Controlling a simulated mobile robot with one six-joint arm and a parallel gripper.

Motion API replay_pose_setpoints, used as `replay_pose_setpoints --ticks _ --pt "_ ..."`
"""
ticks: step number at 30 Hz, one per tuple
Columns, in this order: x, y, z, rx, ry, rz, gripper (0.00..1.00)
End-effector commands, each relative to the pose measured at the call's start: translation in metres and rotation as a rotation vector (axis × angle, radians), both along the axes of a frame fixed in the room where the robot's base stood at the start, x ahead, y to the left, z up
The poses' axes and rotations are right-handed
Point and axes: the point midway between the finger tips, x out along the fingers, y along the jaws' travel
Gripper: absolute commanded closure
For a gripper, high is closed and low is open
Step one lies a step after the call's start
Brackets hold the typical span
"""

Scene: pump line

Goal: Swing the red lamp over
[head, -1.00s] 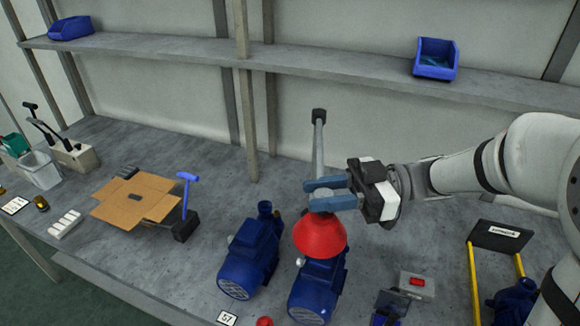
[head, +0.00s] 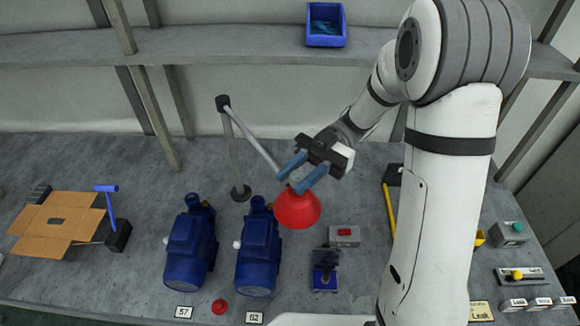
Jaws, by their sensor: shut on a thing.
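The red lamp shade (head: 298,209) hangs from a jointed grey arm (head: 255,145). The arm rises from a round dark base (head: 240,193) on the bench. My gripper (head: 305,177) is shut on the lamp just above its shade, with one blue finger on each side. The shade is above the bench, to the right of the right blue motor (head: 259,250) in the picture, overlapping its upper right edge slightly.
Another blue motor (head: 191,245) stands to the left. A grey box with a red button (head: 344,236) and a small dark blue device (head: 325,270) are below right of the shade. A flattened carton (head: 50,222) lies at left. A shelf (head: 220,47) runs behind.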

Motion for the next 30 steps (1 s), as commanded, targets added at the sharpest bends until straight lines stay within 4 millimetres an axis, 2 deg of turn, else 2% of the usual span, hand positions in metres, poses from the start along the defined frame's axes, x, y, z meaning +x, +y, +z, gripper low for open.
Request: replay_pose_setpoints --ticks 9,10,18,23,26,30 --pt "0.002 -0.006 -0.004 -0.007 0.001 -0.018 1.00" --pt "0.003 -0.006 -0.004 -0.007 0.001 -0.019 0.69" --pt "0.003 -0.007 -0.003 -0.005 0.000 -0.023 0.49" --pt "0.004 -0.007 -0.002 -0.003 0.000 -0.024 0.49" --pt "0.006 -0.009 -0.003 -0.007 0.003 -0.031 0.58" --pt "0.025 -0.021 -0.009 -0.038 0.030 -0.082 0.69"
